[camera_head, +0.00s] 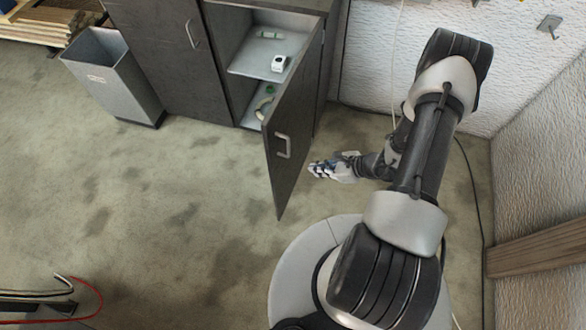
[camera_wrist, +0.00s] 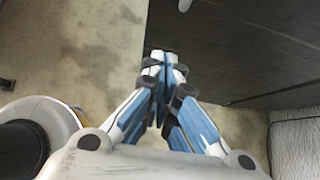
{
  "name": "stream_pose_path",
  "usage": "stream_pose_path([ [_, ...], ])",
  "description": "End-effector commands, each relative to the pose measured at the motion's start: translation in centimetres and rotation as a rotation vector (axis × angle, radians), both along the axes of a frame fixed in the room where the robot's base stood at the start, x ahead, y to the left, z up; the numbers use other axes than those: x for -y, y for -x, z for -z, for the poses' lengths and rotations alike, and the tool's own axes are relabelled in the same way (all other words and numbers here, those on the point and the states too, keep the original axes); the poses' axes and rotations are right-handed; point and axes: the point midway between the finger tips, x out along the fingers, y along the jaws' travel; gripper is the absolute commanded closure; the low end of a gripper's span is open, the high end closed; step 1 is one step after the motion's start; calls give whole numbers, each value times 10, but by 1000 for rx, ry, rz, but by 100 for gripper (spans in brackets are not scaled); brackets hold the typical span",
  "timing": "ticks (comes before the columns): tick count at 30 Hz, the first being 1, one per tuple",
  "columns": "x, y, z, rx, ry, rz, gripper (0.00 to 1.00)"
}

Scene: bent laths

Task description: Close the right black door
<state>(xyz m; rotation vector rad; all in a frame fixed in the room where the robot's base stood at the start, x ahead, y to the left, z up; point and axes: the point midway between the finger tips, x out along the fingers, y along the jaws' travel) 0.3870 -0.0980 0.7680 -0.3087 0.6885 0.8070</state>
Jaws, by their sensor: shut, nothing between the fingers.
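The right black door (camera_head: 291,120) stands wide open, swung out from the dark cabinet, with a light handle (camera_head: 283,146) on its face. The open cabinet behind it shows light shelves (camera_head: 262,55). My gripper (camera_head: 314,169) is shut and empty, low to the right of the door and a little apart from it in the head view. In the wrist view, my gripper (camera_wrist: 165,54) has its fingertips together in front of a large dark panel (camera_wrist: 235,50), likely the door. I cannot tell whether the fingertips touch it.
The left door (camera_head: 160,50) is shut. A grey bin (camera_head: 112,78) stands left of the cabinet. The floor left of the door is clear. A textured wall (camera_head: 540,130) is at right.

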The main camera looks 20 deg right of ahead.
Motion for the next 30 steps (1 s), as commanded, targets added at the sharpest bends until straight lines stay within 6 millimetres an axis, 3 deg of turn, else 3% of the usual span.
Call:
stream_pose_path([
  [16, -58, -49, 70, 0, 0, -8, 100],
  [22, -79, -68, 65, 3, 1, -8, 100],
  [30, -85, -75, 64, 2, 1, -5, 100],
])
